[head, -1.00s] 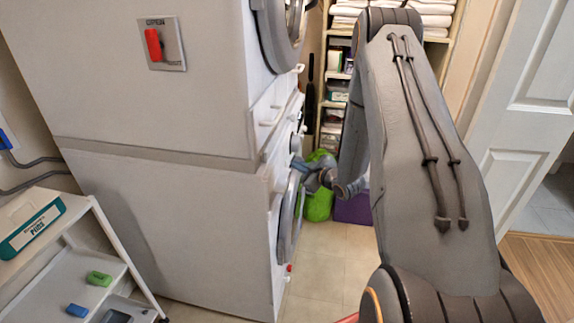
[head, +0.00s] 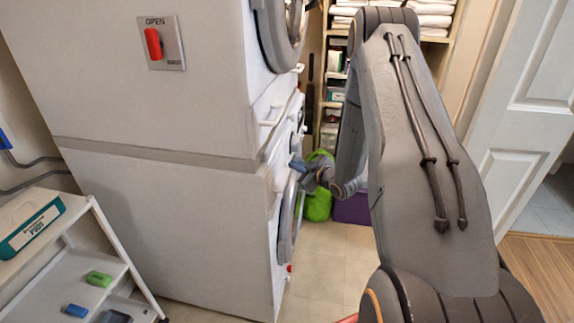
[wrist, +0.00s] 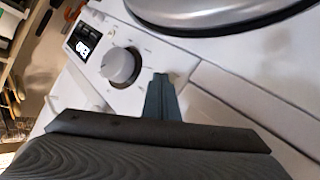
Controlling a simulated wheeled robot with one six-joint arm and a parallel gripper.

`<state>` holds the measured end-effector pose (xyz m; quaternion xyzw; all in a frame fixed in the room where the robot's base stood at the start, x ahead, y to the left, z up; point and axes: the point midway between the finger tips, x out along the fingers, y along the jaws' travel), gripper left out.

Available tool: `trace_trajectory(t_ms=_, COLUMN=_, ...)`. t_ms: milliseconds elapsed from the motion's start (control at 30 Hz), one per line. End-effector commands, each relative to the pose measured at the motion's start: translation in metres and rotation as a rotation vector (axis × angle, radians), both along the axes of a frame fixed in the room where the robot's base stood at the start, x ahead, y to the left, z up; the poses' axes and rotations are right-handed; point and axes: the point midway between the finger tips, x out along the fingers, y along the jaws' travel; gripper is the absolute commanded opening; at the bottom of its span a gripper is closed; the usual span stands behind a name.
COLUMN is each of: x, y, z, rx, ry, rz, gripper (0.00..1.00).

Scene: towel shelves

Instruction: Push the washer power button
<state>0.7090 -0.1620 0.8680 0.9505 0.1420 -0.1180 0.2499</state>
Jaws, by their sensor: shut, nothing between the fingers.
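The washer (head: 175,225) is the lower white machine of a stack, with its front turned to the right in the head view. In the wrist view its control panel (wrist: 138,98) shows a round silver knob (wrist: 121,67) and a lit dark display (wrist: 83,42). My gripper (wrist: 162,78) is shut and empty, its blue-grey fingertips over the panel just right of the knob. In the head view my gripper (head: 296,163) is at the panel's height in front of the machine. I cannot tell whether the tips touch the panel. No power button is clearly visible; the fingers may hide it.
A second machine (head: 140,95) sits on top, with a red switch (head: 153,43) on its side. The round washer door (wrist: 215,12) is close by. A white shelf cart (head: 110,255) stands at left, towel shelves (head: 436,35) at back. Floor (head: 330,265) in front is clear.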

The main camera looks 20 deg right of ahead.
Motion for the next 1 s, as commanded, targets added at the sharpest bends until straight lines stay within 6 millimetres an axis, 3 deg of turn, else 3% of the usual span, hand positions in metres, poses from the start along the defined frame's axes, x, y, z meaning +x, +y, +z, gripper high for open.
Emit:
trace_trajectory(t_ms=533, x=0.002, y=0.003, z=0.000, rx=0.000, ry=0.000, rz=0.000, gripper=0.00)
trace_trajectory(t_ms=1000, x=-0.005, y=-0.007, z=0.000, rx=0.000, ry=0.001, rz=0.001, gripper=0.00)
